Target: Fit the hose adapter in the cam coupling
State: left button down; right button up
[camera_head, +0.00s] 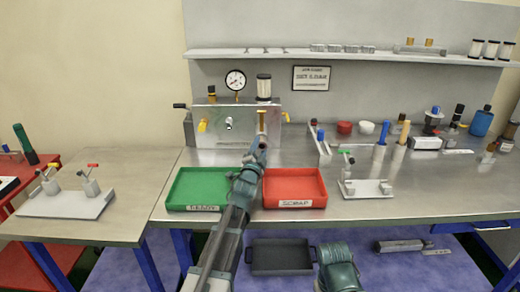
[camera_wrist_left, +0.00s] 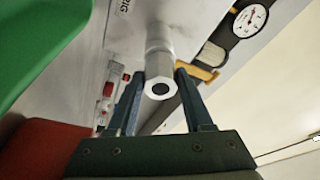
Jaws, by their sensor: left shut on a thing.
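My left gripper (camera_head: 262,142) reaches up to the front of the metal test panel (camera_head: 215,122). In the left wrist view its two fingers (camera_wrist_left: 160,95) are shut on a grey metal hose adapter (camera_wrist_left: 159,87) with a hex end and a dark bore facing the camera. The adapter's far end points at the panel; I cannot tell whether it is seated in the coupling. The cam coupling is not clear to see there. A yellow lever (camera_wrist_left: 202,70) shows behind the right finger. My right gripper is out of view.
A green tray (camera_head: 172,187) and a red scrap tray (camera_head: 322,187) lie either side of my left arm. A gauge (camera_head: 235,80) and a capped filter (camera_head: 264,86) stand above the panel. Tools and fixtures crowd the bench at right.

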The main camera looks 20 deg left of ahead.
pick_arm(q)
jog(key=shift+w+a, duration=0.1)
jog(key=shift+w, duration=0.2)
jog(key=shift+c, duration=1.1)
grip_release()
jog(key=shift+s+d+f+b, duration=0.1)
jog(key=shift+s+f+b, duration=0.05)
jog(key=shift+s, duration=1)
jog(key=shift+s+d+f+b, duration=0.1)
jog(key=shift+s+b, duration=0.05)
jog(key=shift+s, duration=1.05)
jog(key=shift+s+d+f+b, duration=0.1)
jog(key=shift+s+f+b, duration=0.05)
jog(key=shift+s, duration=1)
jog(key=shift+a+r, duration=0.1)
